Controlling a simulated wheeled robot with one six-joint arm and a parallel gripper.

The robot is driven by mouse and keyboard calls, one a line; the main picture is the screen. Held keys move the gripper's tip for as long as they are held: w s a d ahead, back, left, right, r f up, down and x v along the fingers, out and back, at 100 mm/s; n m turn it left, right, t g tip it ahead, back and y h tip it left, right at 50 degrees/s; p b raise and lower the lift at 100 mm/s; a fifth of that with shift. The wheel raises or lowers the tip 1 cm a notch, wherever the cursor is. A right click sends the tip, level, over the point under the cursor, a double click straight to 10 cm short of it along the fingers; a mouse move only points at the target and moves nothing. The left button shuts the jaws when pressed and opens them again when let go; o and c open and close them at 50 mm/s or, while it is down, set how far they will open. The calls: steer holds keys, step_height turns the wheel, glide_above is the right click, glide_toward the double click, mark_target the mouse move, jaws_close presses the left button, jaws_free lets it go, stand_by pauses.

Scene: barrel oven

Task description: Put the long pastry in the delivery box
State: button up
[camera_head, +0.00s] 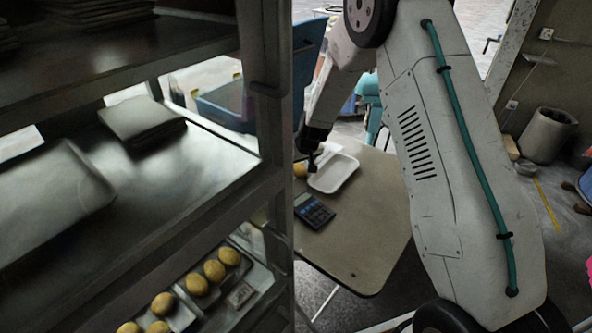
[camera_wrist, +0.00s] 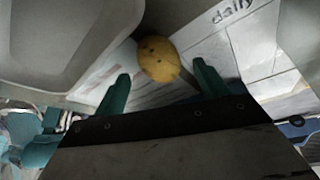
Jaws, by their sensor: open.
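A yellow-brown pastry (camera_wrist: 159,58) with small dark spots lies on printed paper in the wrist view. It looks rounded there, and its full length cannot be told. In the head view the pastry (camera_head: 300,170) shows at the table's left, partly cut off by the rack post. My gripper (camera_wrist: 160,78) is open, its two green fingers on either side of the pastry, with no clear contact. In the head view my gripper (camera_head: 312,161) is low over the table beside the pastry. No container is clearly marked as the delivery box; a blue crate (camera_head: 222,112) shows behind the rack.
A white tray (camera_head: 347,160) lies right of the pastry on the table (camera_head: 372,230), with a calculator (camera_head: 314,211) in front. A metal rack (camera_head: 278,120) stands at the left, close to the table; its lower shelf holds several round yellow pastries (camera_head: 214,270).

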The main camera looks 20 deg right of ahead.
steer(key=shift+x, duration=1.15)
steer(key=c, duration=1.1)
steer(key=shift+r, duration=0.1)
steer(key=shift+c, duration=0.2)
